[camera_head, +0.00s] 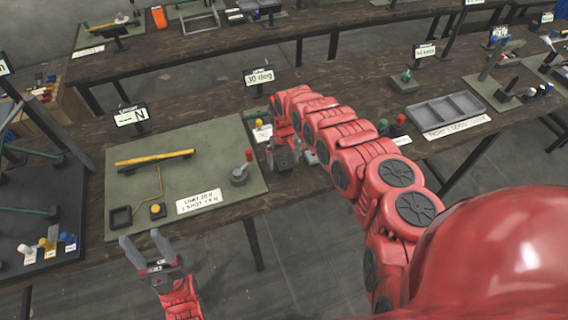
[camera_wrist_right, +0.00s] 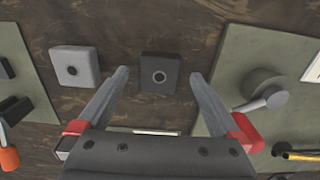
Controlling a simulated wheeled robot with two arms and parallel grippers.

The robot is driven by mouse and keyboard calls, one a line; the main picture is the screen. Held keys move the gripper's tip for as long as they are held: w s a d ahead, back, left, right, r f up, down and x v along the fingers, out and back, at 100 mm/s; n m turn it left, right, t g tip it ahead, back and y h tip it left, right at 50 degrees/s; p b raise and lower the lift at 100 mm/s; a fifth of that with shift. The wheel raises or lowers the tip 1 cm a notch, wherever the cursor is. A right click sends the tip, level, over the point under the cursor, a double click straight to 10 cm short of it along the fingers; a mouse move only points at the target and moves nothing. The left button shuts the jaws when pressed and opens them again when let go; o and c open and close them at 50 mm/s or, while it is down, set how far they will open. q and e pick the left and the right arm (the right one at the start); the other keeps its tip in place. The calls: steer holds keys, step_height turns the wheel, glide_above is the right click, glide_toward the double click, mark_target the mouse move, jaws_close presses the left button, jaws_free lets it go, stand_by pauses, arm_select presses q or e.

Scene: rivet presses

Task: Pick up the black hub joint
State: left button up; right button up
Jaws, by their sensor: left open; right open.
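The black hub joint (camera_wrist_right: 160,73), a dark square block with a round hole in its top, lies on the brown wooden table in the right wrist view. In that view it sits between the spread fingertips of my right gripper, with a gap on each side. In the head view my right gripper (camera_head: 285,158) is open over the table, just right of the green mat, and it hides the black hub joint. I cannot tell its exact height above the block. My left gripper (camera_head: 146,246) is open and empty in front of the table's near edge.
A light grey block with a hole (camera_wrist_right: 75,66) sits beside the black one. The green mat (camera_head: 215,150) holds a grey cylinder with a red-knobbed lever (camera_head: 240,174) and a yellow bar (camera_head: 155,158). A grey tray (camera_head: 446,112) lies further right.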

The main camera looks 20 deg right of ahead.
steer(key=shift+f, duration=0.35)
steer(key=c, duration=1.5)
steer(key=shift+o, duration=0.2)
steer(key=shift+w+r, duration=0.1)
steer(key=shift+r, duration=0.05)
